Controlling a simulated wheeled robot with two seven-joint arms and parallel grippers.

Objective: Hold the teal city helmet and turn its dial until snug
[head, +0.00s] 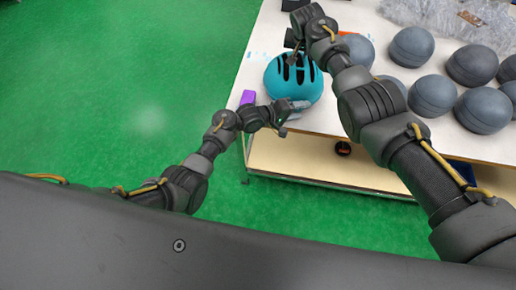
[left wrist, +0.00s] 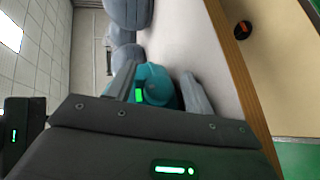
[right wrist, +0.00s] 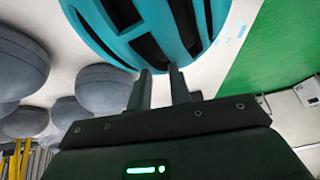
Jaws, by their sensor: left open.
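The teal helmet (head: 293,80), with dark vent slots, sits on the white table near its left end. My left gripper (head: 300,106) is at the helmet's near side, low over the table edge. In the left wrist view its open fingers (left wrist: 162,82) stand on either side of part of the teal helmet (left wrist: 155,78); a small bright green patch shows by the left finger. My right gripper (head: 297,50) is at the helmet's far side. In the right wrist view its fingertips (right wrist: 161,70) meet the helmet's edge (right wrist: 150,35) with a gap between them; whether they grip it is unclear. The dial is not clearly visible.
Several grey helmet-like domes (head: 433,95) fill the table's right part. Crumpled clear plastic (head: 450,15) lies behind them. A small dark and orange object (head: 343,148) is on the lower shelf. Green floor is open at left.

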